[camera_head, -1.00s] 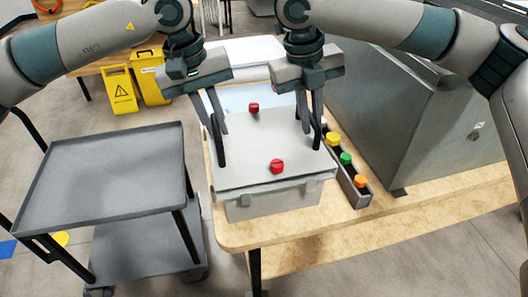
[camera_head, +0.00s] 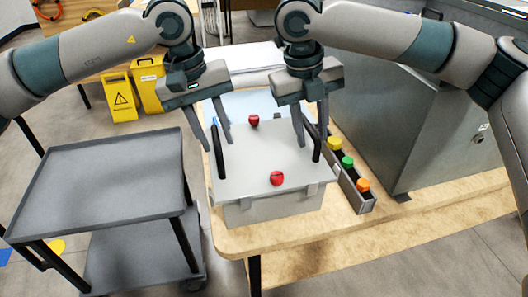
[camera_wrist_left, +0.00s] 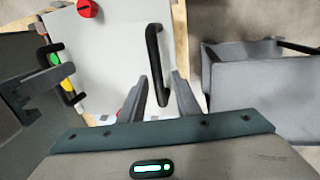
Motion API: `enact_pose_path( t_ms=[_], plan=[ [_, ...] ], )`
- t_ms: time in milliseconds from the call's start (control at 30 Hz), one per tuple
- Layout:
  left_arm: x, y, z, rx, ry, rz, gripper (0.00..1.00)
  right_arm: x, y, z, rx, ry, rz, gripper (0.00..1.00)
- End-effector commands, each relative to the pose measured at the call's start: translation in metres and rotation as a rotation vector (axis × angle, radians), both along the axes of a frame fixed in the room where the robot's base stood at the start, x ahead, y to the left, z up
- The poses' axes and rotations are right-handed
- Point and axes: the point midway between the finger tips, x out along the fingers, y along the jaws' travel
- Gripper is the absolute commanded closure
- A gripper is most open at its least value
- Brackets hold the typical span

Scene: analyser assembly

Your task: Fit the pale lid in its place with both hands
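The pale lid (camera_head: 262,155) lies flat on top of the pale box (camera_head: 275,205) on the wooden table. Its edges look close to the box rim; whether it is fully seated I cannot tell. It has two red knobs and a black handle on each side. My left gripper (camera_head: 221,146) is open at the left handle (camera_head: 218,152). The left wrist view shows this handle (camera_wrist_left: 153,62) ahead of and between the parted fingers (camera_wrist_left: 163,92). My right gripper (camera_head: 312,140) is open, its fingers apart above and beside the right handle (camera_head: 319,142).
A narrow tray (camera_head: 355,190) with yellow, green and orange knobs stands right of the box.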

Motion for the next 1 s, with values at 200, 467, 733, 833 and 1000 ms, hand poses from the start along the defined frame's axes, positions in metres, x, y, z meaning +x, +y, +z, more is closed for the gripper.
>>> enact_pose_path(
  t_ms=[200, 467, 733, 833, 1000],
  plan=[
    [0.000, 0.002, 0.012, -0.002, -0.002, 0.000, 0.70, 0.000, 0.001, 0.000, 0.001, 0.000, 0.001, 0.70],
    [-0.001, 0.009, 0.051, -0.002, -0.004, 0.002, 0.70, 0.000, 0.001, 0.000, 0.001, -0.001, 0.001, 0.70],
    [-0.003, 0.018, 0.095, -0.001, -0.002, 0.001, 0.70, 0.000, 0.001, 0.000, 0.002, 0.000, 0.001, 0.70],
    [-0.003, 0.021, 0.107, 0.000, -0.002, 0.000, 0.70, 0.000, 0.001, 0.000, 0.002, 0.000, 0.002, 0.70],
    [-0.004, 0.023, 0.116, 0.001, 0.000, 0.001, 0.70, 0.000, 0.001, 0.000, 0.002, 0.000, 0.002, 0.70]
  ],
)
